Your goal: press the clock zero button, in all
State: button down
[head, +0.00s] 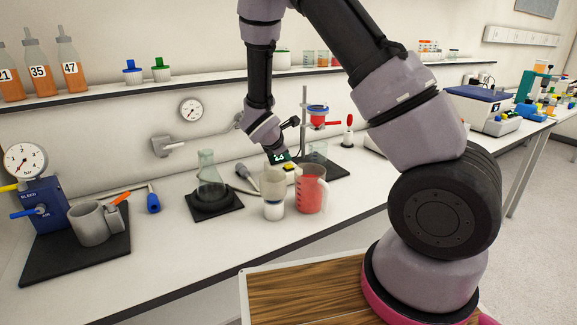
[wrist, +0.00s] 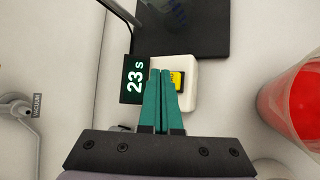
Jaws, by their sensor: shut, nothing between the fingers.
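The clock has a dark display (wrist: 134,80) reading "23 s" and a white housing (wrist: 188,66) with a yellow button (wrist: 177,80), all in the wrist view. In the head view the clock display (head: 275,158) is small, on the bench beyond the red jug. My gripper (wrist: 162,72) is shut and empty, its green fingers pointing at the housing. The fingertips overlap the housing just left of the yellow button and cover part of its surround. Whether they touch it, I cannot tell. In the head view my gripper (head: 283,150) is just above the clock.
A jug of red liquid (head: 312,190) stands close, right of the fingers in the wrist view. A dark stand base (wrist: 190,25) lies behind the clock. A flask on a black pad (head: 210,180) stands left.

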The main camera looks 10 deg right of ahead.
aim_at(287, 166)
jog(key=shift+f, duration=0.15)
jog(key=shift+f, duration=0.3)
jog(key=shift+f, duration=0.45)
dwell(0.9)
jog(key=shift+r, duration=0.9)
jog(key=shift+r, duration=2.5)
jog(key=shift+r, duration=0.1)
